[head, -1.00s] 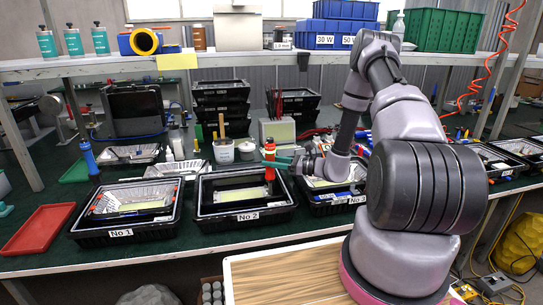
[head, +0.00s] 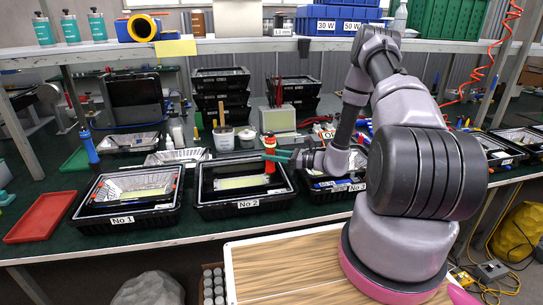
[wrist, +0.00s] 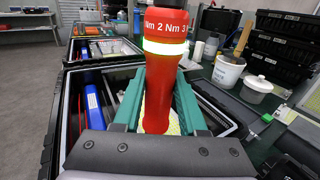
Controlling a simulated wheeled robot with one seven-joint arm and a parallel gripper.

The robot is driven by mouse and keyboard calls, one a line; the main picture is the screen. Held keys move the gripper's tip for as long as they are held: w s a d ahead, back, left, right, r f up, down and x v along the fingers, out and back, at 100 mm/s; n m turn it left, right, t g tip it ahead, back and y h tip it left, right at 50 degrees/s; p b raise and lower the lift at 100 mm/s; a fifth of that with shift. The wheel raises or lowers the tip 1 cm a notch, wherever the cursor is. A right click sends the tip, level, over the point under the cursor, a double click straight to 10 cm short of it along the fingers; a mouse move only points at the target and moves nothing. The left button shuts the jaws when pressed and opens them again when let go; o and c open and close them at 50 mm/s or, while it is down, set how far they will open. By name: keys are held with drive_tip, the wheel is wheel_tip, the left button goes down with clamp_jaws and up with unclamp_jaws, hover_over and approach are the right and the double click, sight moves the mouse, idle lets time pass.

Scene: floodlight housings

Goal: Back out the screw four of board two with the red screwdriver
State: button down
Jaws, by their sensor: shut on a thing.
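The red screwdriver (head: 269,150) stands about upright over the black housing marked No 2 (head: 248,205). My gripper (head: 276,157) is shut on its handle from the right. In the wrist view the green fingers of my gripper (wrist: 156,108) clasp the red handle (wrist: 158,80), which has a lit white ring and torque marks. Board two (head: 240,183) shows as a pale panel inside housing No 2. The screwdriver's tip and screw four cannot be made out; in the wrist view the handle and fingers hide most of the board.
Housing No 1 (head: 123,220) stands to the left and another housing (head: 330,192) to the right, close by. A blue screwdriver (head: 88,148) stands at the left. A red tray (head: 40,217) lies at the bench's left. A white bucket (head: 223,139) and jar are behind.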

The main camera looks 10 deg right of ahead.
drive_tip(key=shift+f, duration=0.5)
idle(1.3)
drive_tip(key=shift+r, duration=0.4)
idle(4.8)
